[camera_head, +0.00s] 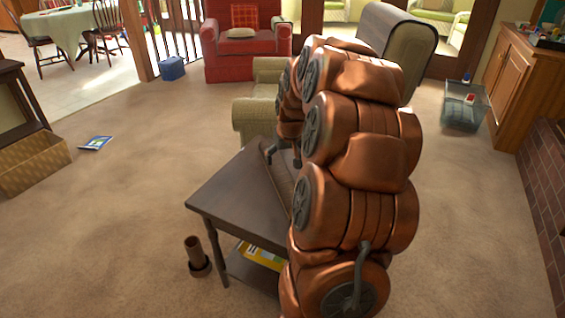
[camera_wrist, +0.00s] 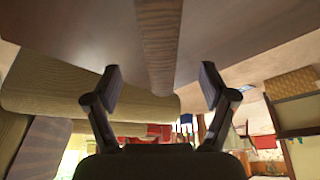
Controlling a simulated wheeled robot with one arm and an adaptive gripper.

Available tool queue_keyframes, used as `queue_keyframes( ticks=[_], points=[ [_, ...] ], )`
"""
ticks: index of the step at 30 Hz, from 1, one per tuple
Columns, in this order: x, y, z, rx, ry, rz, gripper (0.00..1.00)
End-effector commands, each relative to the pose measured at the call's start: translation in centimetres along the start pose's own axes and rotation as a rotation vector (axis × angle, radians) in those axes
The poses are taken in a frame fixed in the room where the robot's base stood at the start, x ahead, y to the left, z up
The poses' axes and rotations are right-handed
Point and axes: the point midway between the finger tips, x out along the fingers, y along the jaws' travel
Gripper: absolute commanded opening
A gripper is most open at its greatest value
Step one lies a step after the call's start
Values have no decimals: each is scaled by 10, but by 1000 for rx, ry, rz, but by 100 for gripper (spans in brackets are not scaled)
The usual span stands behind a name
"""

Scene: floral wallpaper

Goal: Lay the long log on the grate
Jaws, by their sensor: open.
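The long log (camera_head: 278,180) is a brown, wood-grained bar lying on the dark side table (camera_head: 225,190), partly hidden behind my copper arm. In the wrist view the log (camera_wrist: 158,40) runs from the top edge toward my gripper. My gripper (camera_wrist: 160,85) is open, with one finger on each side of the log's line; a gap shows on both sides and nothing is gripped. In the head view my gripper is mostly hidden by my arm, near the table's far edge. I cannot make out the grate in either view.
A brick structure (camera_head: 545,185) stands at the right edge. A green armchair (camera_head: 255,115) is just behind the table. A brown upright tube (camera_head: 196,255) stands on the floor beside it. A clear bin (camera_head: 467,108) is at the back right. Carpet at left is mostly free.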

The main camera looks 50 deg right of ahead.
Motion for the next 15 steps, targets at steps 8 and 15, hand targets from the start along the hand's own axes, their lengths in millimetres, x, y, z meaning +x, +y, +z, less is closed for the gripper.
queue_keyframes(
  ticks=[8,15],
  points=[
    [-24,0,0,0,-1,0,83],
    [-31,-43,23,-54,-54,-32,83]
  ],
)
